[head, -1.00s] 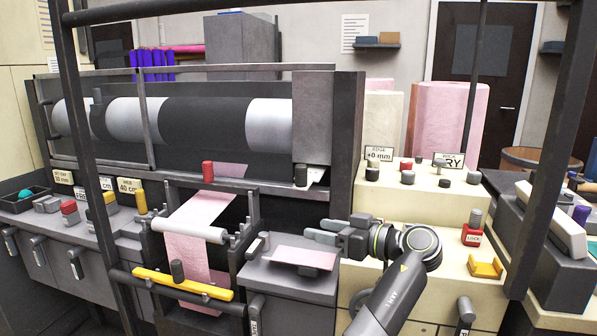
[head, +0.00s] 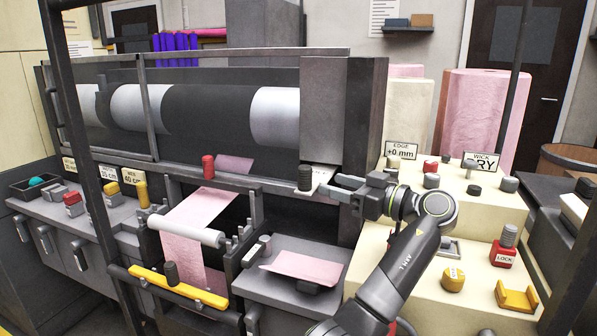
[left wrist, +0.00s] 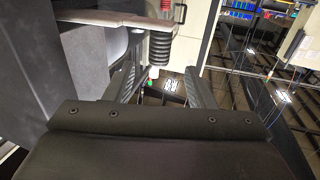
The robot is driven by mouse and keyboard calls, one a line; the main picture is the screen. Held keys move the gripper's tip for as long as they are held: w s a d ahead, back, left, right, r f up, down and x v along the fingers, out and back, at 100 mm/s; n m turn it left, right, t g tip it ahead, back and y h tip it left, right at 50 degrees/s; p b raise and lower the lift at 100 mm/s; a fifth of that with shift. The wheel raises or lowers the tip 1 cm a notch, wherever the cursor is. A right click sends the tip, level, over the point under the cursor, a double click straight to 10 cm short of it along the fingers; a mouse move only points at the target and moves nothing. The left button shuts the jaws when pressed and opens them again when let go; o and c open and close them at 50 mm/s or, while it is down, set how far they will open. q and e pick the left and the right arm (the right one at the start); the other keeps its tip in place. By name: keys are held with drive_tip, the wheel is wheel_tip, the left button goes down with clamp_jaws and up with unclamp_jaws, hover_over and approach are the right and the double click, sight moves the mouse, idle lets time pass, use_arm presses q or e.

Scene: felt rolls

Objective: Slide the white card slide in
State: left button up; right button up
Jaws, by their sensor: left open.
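The white card slide (head: 324,176) shows as a small pale piece at the right end of the machine's front rail, beside a black ribbed knob (head: 305,178). My left gripper (head: 336,189) is open, its fingertips just right of and below the card. The fingers partly cover that spot, and I cannot tell whether they touch the card. In the left wrist view the two open fingers (left wrist: 162,88) point away from the camera, with the ribbed knob (left wrist: 160,46) ahead near the left finger. I cannot make out the card clearly there. My right gripper is not in view.
A pink sheet (head: 303,267) lies on the grey stand below the gripper. A red knob (head: 208,167) stands on the rail further left. Right of my arm is a cream console (head: 400,178) with several knobs and signs. A dark upright bar crosses the right side.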

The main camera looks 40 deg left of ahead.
use_arm(q)
drive_tip(key=a+p, duration=0.1)
drive_tip(key=a, duration=0.9)
drive_tip(key=shift+w+a, duration=0.15)
drive_tip(key=shift+a, duration=0.25)
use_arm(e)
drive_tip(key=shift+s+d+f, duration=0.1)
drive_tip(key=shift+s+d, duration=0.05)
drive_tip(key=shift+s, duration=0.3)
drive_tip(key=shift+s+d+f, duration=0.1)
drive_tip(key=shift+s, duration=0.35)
use_arm(q)
clamp_jaws()
